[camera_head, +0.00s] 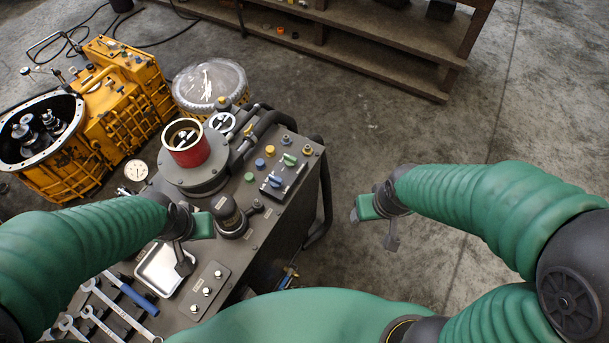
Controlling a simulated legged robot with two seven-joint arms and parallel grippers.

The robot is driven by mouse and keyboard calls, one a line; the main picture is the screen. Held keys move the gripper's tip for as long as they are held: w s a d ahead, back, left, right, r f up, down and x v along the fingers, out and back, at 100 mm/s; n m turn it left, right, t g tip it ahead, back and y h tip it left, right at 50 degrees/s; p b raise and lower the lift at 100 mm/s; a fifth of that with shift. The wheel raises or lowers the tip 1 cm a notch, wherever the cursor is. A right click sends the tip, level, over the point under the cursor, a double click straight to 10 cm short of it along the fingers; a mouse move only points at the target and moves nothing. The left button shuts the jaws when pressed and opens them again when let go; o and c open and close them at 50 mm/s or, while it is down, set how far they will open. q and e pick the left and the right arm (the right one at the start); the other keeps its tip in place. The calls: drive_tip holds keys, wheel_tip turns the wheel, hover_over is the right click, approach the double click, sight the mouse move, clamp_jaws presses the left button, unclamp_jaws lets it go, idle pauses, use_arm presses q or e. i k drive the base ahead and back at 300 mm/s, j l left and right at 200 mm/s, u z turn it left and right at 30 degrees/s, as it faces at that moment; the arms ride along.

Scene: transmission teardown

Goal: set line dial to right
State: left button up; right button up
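A dark control panel (285,178) on the cart top carries a blue knob (275,181) and a green knob (289,159). I cannot tell which of them is the line dial, and their markings are too small to read. My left gripper (193,245) is over the cart, left of and nearer than the panel, above the metal tray. Its fingers are apart with nothing between them. My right gripper (378,222) hangs over the floor to the right of the cart, clear of the panel. Its fingers are also apart and empty.
A black round fitting (229,215) sits between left gripper and knobs. A metal tray (161,268), wrenches (118,311) and a yellow gearbox (118,95) are at left. Floor at right is clear.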

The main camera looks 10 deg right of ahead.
sight(276, 181)
drive_tip(key=l+u, duration=0.35)
drive_tip(key=k+l+u, duration=0.1)
drive_tip(key=u, duration=0.3)
drive_tip(key=k+l+u, duration=0.1)
drive_tip(key=l+u, duration=0.25)
